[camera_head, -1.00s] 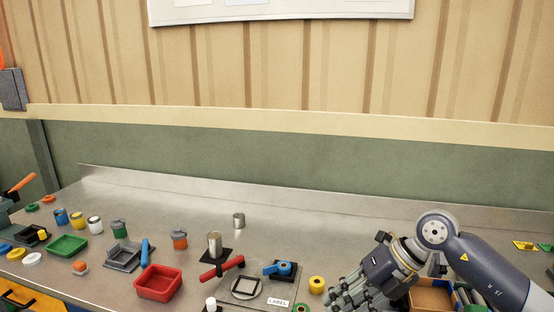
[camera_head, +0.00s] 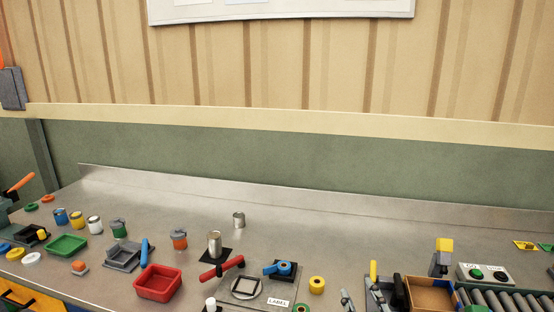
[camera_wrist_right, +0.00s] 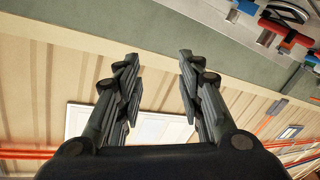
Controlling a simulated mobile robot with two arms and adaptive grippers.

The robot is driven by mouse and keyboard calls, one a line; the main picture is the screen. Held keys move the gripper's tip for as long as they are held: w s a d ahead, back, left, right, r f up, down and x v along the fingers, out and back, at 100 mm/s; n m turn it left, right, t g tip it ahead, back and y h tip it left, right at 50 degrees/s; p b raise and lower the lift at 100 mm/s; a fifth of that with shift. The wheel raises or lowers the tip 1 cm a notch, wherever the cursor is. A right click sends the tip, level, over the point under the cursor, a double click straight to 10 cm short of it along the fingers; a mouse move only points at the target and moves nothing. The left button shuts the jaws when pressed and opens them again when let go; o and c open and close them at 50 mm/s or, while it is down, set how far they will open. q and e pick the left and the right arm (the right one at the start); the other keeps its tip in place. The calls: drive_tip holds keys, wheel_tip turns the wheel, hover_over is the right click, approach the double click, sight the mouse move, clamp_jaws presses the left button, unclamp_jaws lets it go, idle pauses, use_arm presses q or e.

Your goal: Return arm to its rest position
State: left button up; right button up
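My right gripper (camera_wrist_right: 158,58) is open in the right wrist view. Its two dark fingers stand apart with nothing between them. Behind them are the striped wall and a white board, with part of the bench at the top right. In the head view my right arm no longer crosses the bench. My left gripper does not show.
The steel bench (camera_head: 330,225) holds a red tray (camera_head: 158,283), a green tray (camera_head: 66,246), several cans and a fixture with a red handle (camera_head: 222,268). At the right are a cardboard box (camera_head: 430,293), a button box (camera_head: 486,274) and a roller conveyor (camera_head: 510,300). The bench's back middle is clear.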

drive_tip(key=s+d+f+m+g+h, duration=0.3)
drive_tip(key=s+f+g, duration=0.4)
drive_tip(key=s+f, duration=0.65)
drive_tip(key=s+f+m+g+y, duration=0.1)
drive_tip(key=s+f+g, duration=0.3)
drive_tip(key=s, duration=0.3)
drive_tip(key=s+f+g+y, duration=0.1)
drive_tip(key=s+f+g, duration=0.2)
drive_tip(key=s+f, duration=0.3)
wheel_tip(320, 180, down, 23)
drive_tip(key=s+g, duration=0.1)
drive_tip(key=s, duration=0.1)
drive_tip(key=s+d+f+g, duration=0.1)
drive_tip(key=s+d+f, duration=0.2)
drive_tip(key=s+f, duration=1.4)
drive_tip(key=shift+f, duration=0.55)
